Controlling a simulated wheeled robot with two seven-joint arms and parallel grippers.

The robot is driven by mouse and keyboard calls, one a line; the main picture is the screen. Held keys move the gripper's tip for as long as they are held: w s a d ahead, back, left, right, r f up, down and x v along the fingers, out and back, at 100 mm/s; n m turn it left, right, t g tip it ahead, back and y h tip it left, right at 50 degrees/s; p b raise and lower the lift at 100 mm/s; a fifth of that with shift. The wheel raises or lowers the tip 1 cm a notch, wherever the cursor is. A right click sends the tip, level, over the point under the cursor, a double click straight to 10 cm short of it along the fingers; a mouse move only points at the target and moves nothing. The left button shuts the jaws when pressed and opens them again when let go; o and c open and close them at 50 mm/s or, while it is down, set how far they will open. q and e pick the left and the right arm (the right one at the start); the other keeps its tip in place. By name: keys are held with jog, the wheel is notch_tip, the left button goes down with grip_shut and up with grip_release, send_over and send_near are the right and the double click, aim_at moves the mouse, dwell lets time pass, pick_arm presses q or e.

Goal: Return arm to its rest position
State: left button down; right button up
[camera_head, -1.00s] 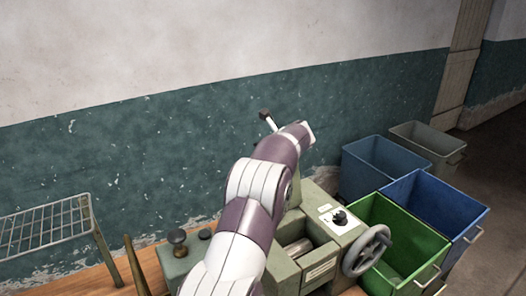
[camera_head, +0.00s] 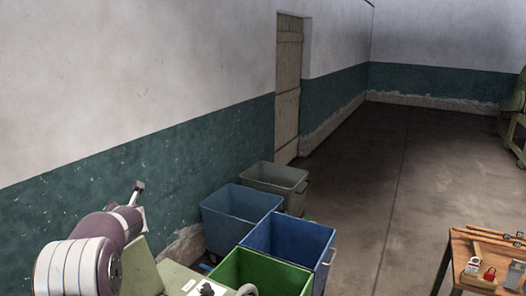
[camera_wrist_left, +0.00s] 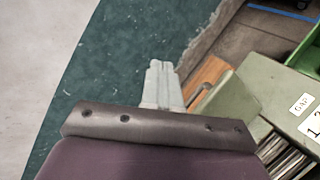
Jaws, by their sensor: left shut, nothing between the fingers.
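My left arm (camera_head: 80,265) shows in the lower left of the head view, with purple and white links. Its gripper (camera_head: 138,188) points up and away in front of the wall. In the left wrist view the two grey fingers (camera_wrist_left: 160,75) lie together, shut and empty. They appear over the teal wall, left of a green machine (camera_wrist_left: 262,92). That machine also shows at the bottom of the head view (camera_head: 175,278), partly hidden behind my arm and cut by the frame edge. My right gripper is not in view.
Green (camera_head: 262,274), dark blue (camera_head: 288,240), grey-blue (camera_head: 240,208) and grey-green (camera_head: 277,179) bins stand right of the machine. A wooden table (camera_head: 470,250) with padlocks is at lower right. A door (camera_head: 288,90) is in the left wall. Floor (camera_head: 400,170) beyond is open.

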pick_arm(q)
jog(key=s+d+f+m+g+h+b, duration=0.1)
jog(key=s+d+f+m+h+b, duration=0.3)
jog(key=d+f+m, duration=0.55)
jog(key=s+d+f+m+h+b, duration=0.1)
jog(key=s+d+f+m+h, duration=0.5)
jog(key=d+m, duration=0.5)
jog(key=s+d+f+m+g+b, duration=0.3)
jog(key=s+f+m, duration=0.4)
jog(key=s, duration=0.4)
jog(key=s+d+f+m+g+y+b, duration=0.1)
jog(key=s+d+f+m+g+b, duration=0.2)
jog(key=s, duration=0.9)
notch_tip(320, 180, down, 6)
jog(key=d+m+b, duration=0.2)
jog(key=m+b, duration=0.2)
jog(key=shift+s+d+r+g, duration=0.2)
jog(key=shift+r+g, duration=0.05)
jog(key=shift+g, duration=0.05)
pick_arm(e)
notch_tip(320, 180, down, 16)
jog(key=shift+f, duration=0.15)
pick_arm(q)
jog(key=shift+s, duration=0.1)
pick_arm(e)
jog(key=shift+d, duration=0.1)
